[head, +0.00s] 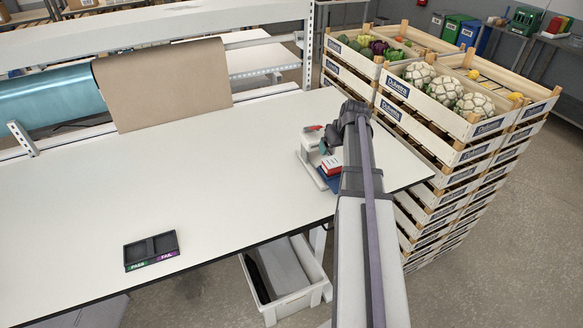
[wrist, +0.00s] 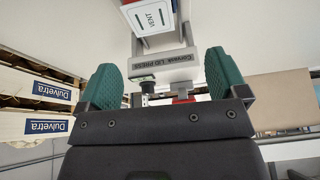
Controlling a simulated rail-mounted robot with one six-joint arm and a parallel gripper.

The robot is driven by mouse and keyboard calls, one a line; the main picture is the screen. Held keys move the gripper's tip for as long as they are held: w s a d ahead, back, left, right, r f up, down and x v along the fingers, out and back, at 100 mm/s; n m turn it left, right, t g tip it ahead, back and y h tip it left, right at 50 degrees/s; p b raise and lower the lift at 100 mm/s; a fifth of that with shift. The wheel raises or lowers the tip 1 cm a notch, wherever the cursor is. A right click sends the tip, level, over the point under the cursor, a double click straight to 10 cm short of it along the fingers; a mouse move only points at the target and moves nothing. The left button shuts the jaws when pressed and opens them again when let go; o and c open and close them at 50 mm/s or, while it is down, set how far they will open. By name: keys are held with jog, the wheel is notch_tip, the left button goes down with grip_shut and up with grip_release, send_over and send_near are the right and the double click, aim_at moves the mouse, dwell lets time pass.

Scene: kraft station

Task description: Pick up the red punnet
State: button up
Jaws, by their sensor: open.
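The red punnet (head: 331,164) has a white top and sits on the blue bed of a white lid press near the table's right end. In the wrist view the punnet (wrist: 150,16) is at the top edge, partly cut off, with a white label reading VENT. My gripper (wrist: 163,80) is open, its two green fingers apart with nothing held between them. The lid press (wrist: 165,65) shows beyond and between the fingers. In the head view my gripper (head: 328,149) is close to the press and punnet, largely hidden by my arm.
A black tray (head: 151,250) marked PASS and FAIL lies at the table's front. Stacked wooden crates (head: 455,152) of vegetables stand right of the table. A brown paper sheet (head: 162,85) hangs at the back. The white table (head: 190,180) is mostly clear.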

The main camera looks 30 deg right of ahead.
jog(key=b, duration=0.6)
send_near(331, 162)
jog(key=shift+w+a+f, duration=0.1)
jog(key=shift+a+f, duration=0.3)
jog(key=shift+f, duration=0.2)
jog(key=shift+a+f, duration=0.4)
jog(key=shift+f, duration=0.2)
jog(key=shift+r+p, duration=0.1)
jog(key=shift+p, duration=0.2)
jog(key=b+x, duration=0.4)
jog(key=x, duration=0.1)
jog(key=shift+s+d+b, duration=0.2)
jog(key=shift+d+b, duration=0.05)
jog(key=shift+b, duration=0.15)
jog(key=shift+w+f, duration=0.2)
jog(key=shift+r, duration=0.25)
jog(key=c, duration=1.1)
